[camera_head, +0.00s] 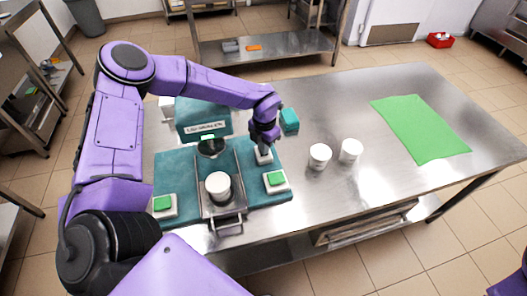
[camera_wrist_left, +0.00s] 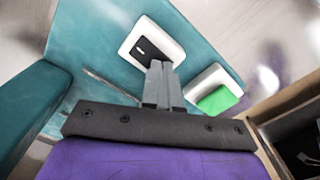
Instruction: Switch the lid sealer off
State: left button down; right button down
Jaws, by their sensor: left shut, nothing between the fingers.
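The teal lid sealer (camera_head: 185,180) sits at the table's left end, with a labelled housing at the back and a metal slide tray (camera_head: 236,213) holding a white cup (camera_head: 218,186). A white switch box (camera_head: 264,158) with a black rocker (camera_wrist_left: 153,49) is on its right side. My left gripper (camera_head: 264,148) is shut and empty, pointing down over this switch box; its fingers (camera_wrist_left: 160,75) overlap the plate's edge in the left wrist view. I cannot tell whether they touch it. The rocker is hidden in the head view. My right gripper is not in view.
Green buttons on white boxes sit at the sealer's front right (camera_head: 275,179) and front left (camera_head: 163,204). A teal block (camera_head: 289,121) stands behind the switch. Two white cups (camera_head: 320,156) (camera_head: 350,150) stand to the right. A green mat (camera_head: 420,128) lies farther right.

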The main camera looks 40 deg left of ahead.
pick_arm(q)
jog(key=shift+f, duration=0.35)
jog(key=shift+s+r, duration=0.1)
jog(key=shift+r, duration=0.05)
notch_tip(320, 180, up, 2)
jog(key=shift+r+p, duration=0.1)
jog(key=shift+p, duration=0.75)
notch_tip(320, 180, up, 3)
jog(key=shift+f+p, duration=0.2)
jog(key=shift+p, duration=0.75)
notch_tip(320, 180, up, 2)
jog(key=shift+p, duration=0.8)
